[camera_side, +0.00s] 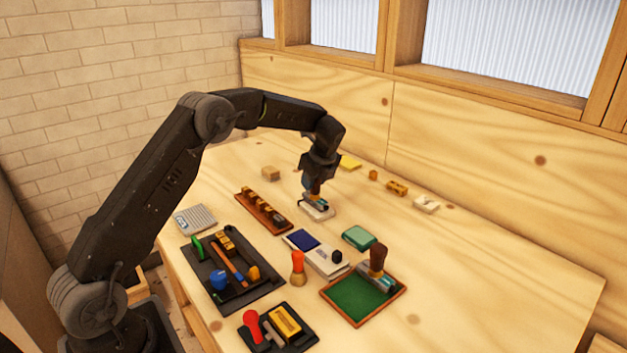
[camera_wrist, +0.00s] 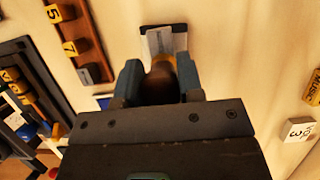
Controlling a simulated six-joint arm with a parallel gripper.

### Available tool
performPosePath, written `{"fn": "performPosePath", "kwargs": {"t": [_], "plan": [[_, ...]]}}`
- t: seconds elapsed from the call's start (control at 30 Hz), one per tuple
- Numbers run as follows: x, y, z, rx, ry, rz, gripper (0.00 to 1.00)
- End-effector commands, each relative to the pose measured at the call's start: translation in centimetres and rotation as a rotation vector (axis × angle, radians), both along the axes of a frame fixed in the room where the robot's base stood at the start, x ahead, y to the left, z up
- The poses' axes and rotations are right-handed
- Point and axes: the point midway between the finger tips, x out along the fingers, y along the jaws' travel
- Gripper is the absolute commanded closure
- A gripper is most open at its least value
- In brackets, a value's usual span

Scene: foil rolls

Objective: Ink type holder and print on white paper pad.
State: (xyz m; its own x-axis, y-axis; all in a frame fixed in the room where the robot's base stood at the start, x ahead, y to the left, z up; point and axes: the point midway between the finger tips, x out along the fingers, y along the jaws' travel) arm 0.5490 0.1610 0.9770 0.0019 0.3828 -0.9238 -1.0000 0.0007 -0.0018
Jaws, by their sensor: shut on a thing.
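My gripper (camera_side: 314,190) is shut on the brown handle of a type holder (camera_side: 321,203). In the wrist view, the fingers (camera_wrist: 160,82) close around that handle from both sides, and the holder's grey head (camera_wrist: 165,40) shows beyond it. In the side view, the holder is at a small white paper pad (camera_side: 318,213) near the middle of the table; I cannot tell whether it touches. Its underside is hidden. A blue ink pad (camera_side: 302,239) lies in front of it, beside a pale printed piece.
A green-lined tray (camera_side: 350,301) with a brown-handled tool (camera_side: 377,262) stands at front right. A green box (camera_side: 358,237) stands close by.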

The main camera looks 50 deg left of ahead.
Motion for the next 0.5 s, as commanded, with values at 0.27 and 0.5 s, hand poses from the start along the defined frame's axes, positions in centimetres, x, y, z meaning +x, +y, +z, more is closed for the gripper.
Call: {"fn": "performPosePath", "kwargs": {"t": [0.27, 0.5], "plan": [[0.0, 0.0, 0.8, -0.001, 0.001, 0.0, 0.83], [0.0, 0.0, 2.7, -0.001, -0.001, 0.001, 0.83]]}}
